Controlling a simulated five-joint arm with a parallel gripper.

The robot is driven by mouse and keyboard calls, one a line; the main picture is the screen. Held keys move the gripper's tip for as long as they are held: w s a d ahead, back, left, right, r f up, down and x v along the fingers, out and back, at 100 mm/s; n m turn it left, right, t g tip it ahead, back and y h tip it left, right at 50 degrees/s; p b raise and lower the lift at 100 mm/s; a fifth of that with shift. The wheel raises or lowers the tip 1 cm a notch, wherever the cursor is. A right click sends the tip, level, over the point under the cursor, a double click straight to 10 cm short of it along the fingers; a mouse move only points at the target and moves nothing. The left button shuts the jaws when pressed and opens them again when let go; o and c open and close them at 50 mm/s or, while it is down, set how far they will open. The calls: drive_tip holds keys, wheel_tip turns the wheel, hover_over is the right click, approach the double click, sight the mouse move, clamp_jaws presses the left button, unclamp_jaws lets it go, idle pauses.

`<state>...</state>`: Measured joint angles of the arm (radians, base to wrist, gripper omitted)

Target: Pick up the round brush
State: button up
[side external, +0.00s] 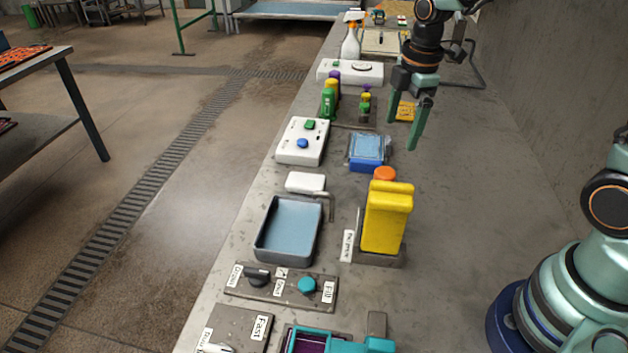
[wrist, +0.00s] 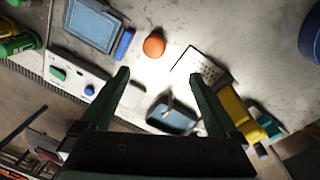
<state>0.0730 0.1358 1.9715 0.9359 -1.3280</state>
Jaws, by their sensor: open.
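A small round orange thing (side external: 384,174) stands on the counter just behind the yellow container, which hides its lower part in the side view. It shows whole from above in the wrist view (wrist: 154,44). It is the only round loose thing near my gripper that could be the round brush; I see no bristles. My gripper (side external: 403,133) hangs above the counter, fingers down, open and empty, higher than the orange thing and apart from it. In the wrist view the orange thing lies beyond the fingertips (wrist: 158,73), roughly centred between them.
The yellow container (side external: 386,218) stands upright close in front of the orange thing. A blue rectangular pad (side external: 368,149) lies behind left. A white button box (side external: 302,141) and a grey-blue basin (side external: 289,230) are further left. Bare counter lies to the right.

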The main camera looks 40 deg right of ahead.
sight(386, 171)
drive_tip(key=f+n, duration=0.1)
drive_tip(key=w+f+n, duration=0.1)
drive_tip(key=f, duration=0.1)
drive_tip(key=f+n+g, duration=0.1)
drive_tip(key=shift+w+d+f+n, duration=0.25)
drive_tip(key=shift+w+d+n, duration=0.05)
drive_tip(key=shift+w+d, duration=0.1)
wheel_tip(386, 171, down, 7)
drive_tip(key=shift+r, duration=0.2)
drive_tip(key=shift+w+a+f, duration=0.1)
drive_tip(key=shift+w+f, duration=0.1)
drive_tip(key=shift+f, duration=1.15)
drive_tip(key=shift+w+f, duration=0.2)
drive_tip(key=shift+f, duration=1.15)
drive_tip(key=c, duration=1.5)
drive_tip(key=shift+r, duration=0.15)
wheel_tip(386, 171, up, 20)
drive_tip(key=shift+f, duration=0.1)
